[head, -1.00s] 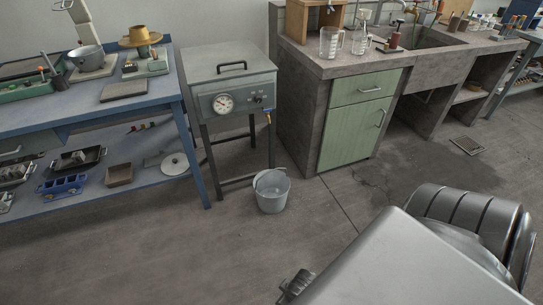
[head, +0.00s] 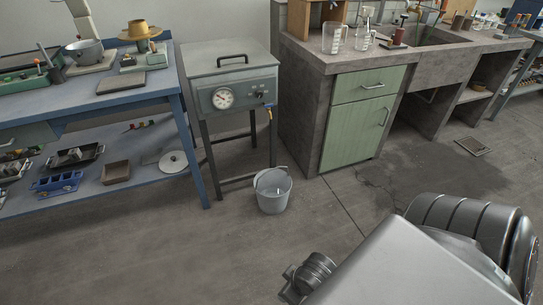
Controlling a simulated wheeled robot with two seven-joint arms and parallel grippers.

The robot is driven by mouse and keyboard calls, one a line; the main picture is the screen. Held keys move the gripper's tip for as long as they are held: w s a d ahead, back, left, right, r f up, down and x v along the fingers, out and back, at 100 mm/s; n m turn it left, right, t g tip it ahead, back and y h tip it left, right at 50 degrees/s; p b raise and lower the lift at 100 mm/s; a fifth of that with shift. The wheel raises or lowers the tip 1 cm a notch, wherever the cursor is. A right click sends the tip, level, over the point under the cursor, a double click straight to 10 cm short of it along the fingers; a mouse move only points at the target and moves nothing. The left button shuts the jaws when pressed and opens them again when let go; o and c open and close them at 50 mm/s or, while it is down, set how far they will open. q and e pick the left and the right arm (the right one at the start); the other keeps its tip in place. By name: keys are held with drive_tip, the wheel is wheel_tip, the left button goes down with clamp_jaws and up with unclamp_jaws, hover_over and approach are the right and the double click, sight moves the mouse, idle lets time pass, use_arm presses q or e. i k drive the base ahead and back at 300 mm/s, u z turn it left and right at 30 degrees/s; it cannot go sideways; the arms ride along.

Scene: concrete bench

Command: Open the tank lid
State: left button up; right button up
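The tank (head: 238,100) is a grey-green metal box on dark legs, standing between the blue bench and the concrete bench. Its lid (head: 205,62) is down and flat, with a dark bar handle (head: 232,58) on top. A round dial and small knobs are on its front. A large silver piece of my own body fills the lower right, with a smaller dark jointed part of mine beside it at the bottom. No gripper fingers can be made out, and nothing of mine touches the tank.
A grey bucket (head: 273,191) stands on the floor in front of the tank's right legs. The blue bench (head: 120,100) at left holds trays and a scale. The concrete bench (head: 310,66) at right carries glass beakers.

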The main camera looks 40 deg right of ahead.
sight(206, 59)
drive_tip(key=z, duration=0.05)
drive_tip(key=k, duration=0.65)
drive_tip(key=z, duration=0.55)
drive_tip(key=i, duration=0.9)
drive_tip(key=z, duration=1.05)
drive_tip(key=i, duration=1.05)
drive_tip(key=z, duration=0.25)
